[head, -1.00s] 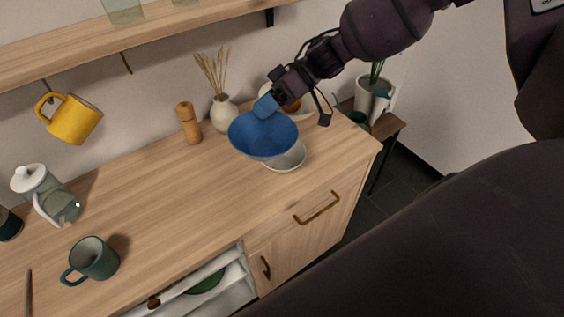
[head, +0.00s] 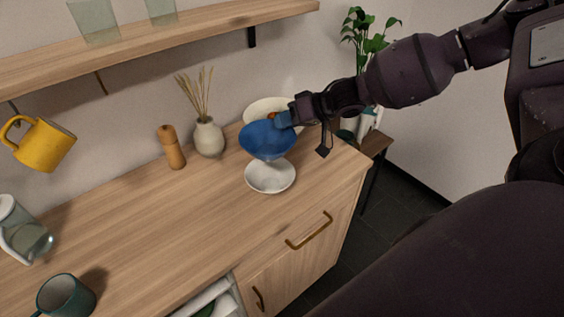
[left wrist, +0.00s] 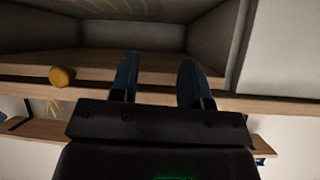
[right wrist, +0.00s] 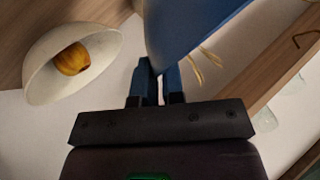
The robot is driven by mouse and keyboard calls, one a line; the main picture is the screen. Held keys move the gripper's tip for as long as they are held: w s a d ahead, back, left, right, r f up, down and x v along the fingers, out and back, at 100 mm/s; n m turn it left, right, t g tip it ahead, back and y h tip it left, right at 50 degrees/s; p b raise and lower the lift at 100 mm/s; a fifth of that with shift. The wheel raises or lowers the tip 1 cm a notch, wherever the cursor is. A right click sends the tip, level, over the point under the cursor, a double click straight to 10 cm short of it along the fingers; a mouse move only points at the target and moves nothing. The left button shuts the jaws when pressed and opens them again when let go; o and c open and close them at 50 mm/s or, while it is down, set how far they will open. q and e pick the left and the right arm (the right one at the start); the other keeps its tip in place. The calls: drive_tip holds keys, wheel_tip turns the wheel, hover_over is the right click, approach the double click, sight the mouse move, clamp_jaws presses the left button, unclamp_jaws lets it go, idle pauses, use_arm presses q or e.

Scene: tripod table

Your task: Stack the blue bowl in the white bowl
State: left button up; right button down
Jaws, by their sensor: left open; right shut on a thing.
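The blue bowl (head: 268,141) is held in the air by my right gripper (head: 284,121), which is shut on its rim at the right. In the right wrist view the blue bowl (right wrist: 195,25) fills the top middle, between the fingers (right wrist: 158,75). The white bowl (head: 270,178) stands on the counter just below the blue bowl in the head view; its far rim is partly hidden. A gap between the bowls cannot be judged exactly. My left gripper (left wrist: 158,80) is open and empty in the left wrist view and is not seen in the head view.
A larger white bowl with fruit (head: 262,106) stands behind the blue bowl. A vase with dried stems (head: 208,138) and a wooden mill (head: 171,148) stand to the left. The wooden counter (head: 180,215) is clear at its middle. A shelf (head: 180,38) runs above.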

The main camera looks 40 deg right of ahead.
sight(285, 142)
wheel_tip(285, 142, down, 7)
drive_tip(key=shift+r+b, duration=0.15)
drive_tip(key=shift+b, duration=0.55)
drive_tip(key=shift+f+b, duration=0.35)
drive_tip(key=shift+f, duration=1.8)
use_arm(q)
drive_tip(key=f, duration=0.3)
drive_tip(key=shift+s, duration=0.35)
use_arm(e)
drive_tip(key=shift+s+f, duration=0.3)
drive_tip(key=shift+f, duration=0.05)
drive_tip(key=c, duration=1.3)
unclamp_jaws()
drive_tip(key=shift+f, duration=0.15)
drive_tip(key=shift+o, duration=0.5)
drive_tip(key=shift+w, duration=0.1)
